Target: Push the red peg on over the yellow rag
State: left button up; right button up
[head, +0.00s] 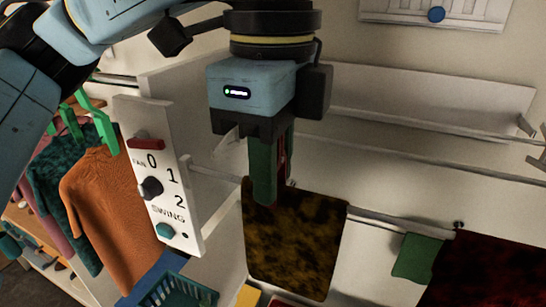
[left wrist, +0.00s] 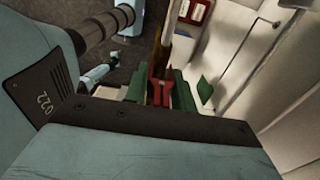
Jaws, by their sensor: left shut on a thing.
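The yellow rag (head: 300,245), mottled yellow and dark brown, hangs over a thin rail in the head view. My left gripper (head: 270,190) points down with its green fingers at the rag's top edge, near its left end. It is shut on the red peg (left wrist: 160,92), which shows between the fingers in the left wrist view. In the head view only a thin red strip of the peg shows, the rest hidden by a finger. I cannot tell whether the peg's tip reaches around the rag and rail. My right gripper is not in view.
A white panel (head: 160,180) with a knob and switches stands left of the gripper. A green cloth (head: 418,257) and a dark red cloth (head: 490,270) hang farther right on the rail. Clothes hang at the left. A teal basket (head: 185,293) is below.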

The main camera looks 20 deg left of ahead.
pick_arm(q)
jog(key=shift+f+b, duration=0.3)
jog(key=shift+f, duration=0.65)
jog(key=o, duration=1)
jog(key=shift+o, duration=0.2)
jog(key=shift+r, duration=0.1)
jog(key=shift+r+p, duration=1)
jog(key=shift+r, duration=2.45)
